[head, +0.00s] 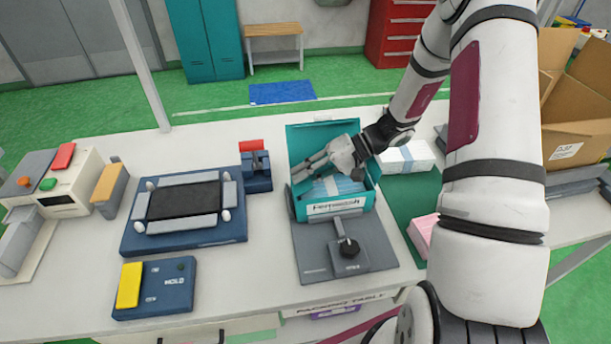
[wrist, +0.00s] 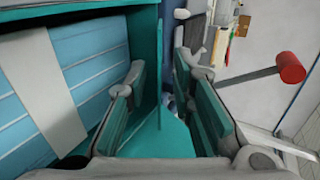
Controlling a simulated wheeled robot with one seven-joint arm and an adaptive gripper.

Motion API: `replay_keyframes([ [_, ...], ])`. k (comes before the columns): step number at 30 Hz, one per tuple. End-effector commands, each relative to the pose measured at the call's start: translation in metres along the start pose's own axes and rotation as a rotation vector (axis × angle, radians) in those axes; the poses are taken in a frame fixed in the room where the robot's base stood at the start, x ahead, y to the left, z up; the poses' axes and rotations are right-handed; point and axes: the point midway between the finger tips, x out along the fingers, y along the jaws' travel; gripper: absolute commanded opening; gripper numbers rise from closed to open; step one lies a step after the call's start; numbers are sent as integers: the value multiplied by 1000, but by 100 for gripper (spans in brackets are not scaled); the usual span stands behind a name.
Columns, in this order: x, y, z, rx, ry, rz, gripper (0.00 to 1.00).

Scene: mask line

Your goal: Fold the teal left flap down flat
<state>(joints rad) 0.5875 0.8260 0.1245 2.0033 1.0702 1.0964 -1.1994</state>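The teal mask box (head: 362,203) stands open on a grey fixture, with a stack of blue masks (head: 338,186) inside. Its back flap (head: 308,140) stands up. The left flap, seen edge-on in the wrist view (wrist: 160,70), is upright on the box's left side. My gripper (head: 298,174) reaches across the box from the right to this flap. In the wrist view its fingers (wrist: 165,100) are spread on either side of the flap, one on the mask side and one outside, with gaps visible. My gripper hides part of the left wall in the head view.
A blue device with a red top (head: 252,165) stands close to the box's left. A lever with a dark knob (head: 348,247) is in front. White packs (head: 406,157) lie to the right, and a pink pack (head: 424,232) lies nearer. A blue tray (head: 185,212) is farther left.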

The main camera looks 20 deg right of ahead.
Motion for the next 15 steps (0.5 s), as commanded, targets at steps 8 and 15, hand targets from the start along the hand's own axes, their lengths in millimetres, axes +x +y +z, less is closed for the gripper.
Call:
replay_keyframes([
  [8, -40, 1, -2, -1, 7, 3, 22],
  [15, -88, 0, -1, -1, 5, 1, 22],
])
